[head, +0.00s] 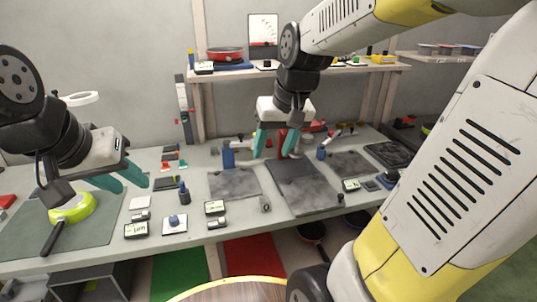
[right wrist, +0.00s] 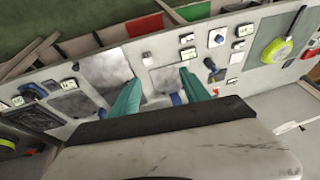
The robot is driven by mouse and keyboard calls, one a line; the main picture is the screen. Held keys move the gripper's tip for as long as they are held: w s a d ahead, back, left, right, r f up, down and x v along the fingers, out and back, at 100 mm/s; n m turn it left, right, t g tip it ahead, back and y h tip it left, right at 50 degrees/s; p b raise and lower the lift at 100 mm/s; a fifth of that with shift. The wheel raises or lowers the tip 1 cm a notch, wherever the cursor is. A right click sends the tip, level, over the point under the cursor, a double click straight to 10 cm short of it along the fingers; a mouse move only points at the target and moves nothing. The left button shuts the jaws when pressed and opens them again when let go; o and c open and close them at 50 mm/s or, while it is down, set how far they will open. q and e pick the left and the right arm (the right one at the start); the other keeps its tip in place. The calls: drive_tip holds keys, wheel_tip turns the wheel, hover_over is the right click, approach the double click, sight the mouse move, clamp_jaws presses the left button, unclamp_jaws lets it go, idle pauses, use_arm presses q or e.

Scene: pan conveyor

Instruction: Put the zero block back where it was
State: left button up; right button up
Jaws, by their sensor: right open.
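I cannot tell for sure which thing is the zero block. A small grey block with a round face (head: 265,204) stands near the front edge of the table, and a small grey piece shows in the right wrist view (right wrist: 147,59). My right gripper (head: 272,154) is open over the back of the table, with nothing seen between its teal fingers; they also show apart in the right wrist view (right wrist: 160,84). My left gripper (head: 134,186) is open and empty above the table's left part, right of a yellow-green pan (head: 80,206).
Two dark grey plates (head: 233,183) (head: 305,190) lie mid-table. Small labelled displays (head: 215,208) (head: 136,230) and a white pad with a blue knob (head: 175,225) sit near the front edge. A shelf (head: 340,70) carries a red pan (head: 224,54) behind.

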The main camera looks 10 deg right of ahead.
drive_tip(key=s+a+r+t, duration=0.1)
drive_tip(key=s+r+t, duration=0.1)
drive_tip(key=s, duration=0.7)
drive_tip(key=shift+s+r+y, duration=0.25)
drive_tip(key=shift+s+y, duration=0.05)
drive_tip(key=shift+s, duration=0.1)
idle(0.4)
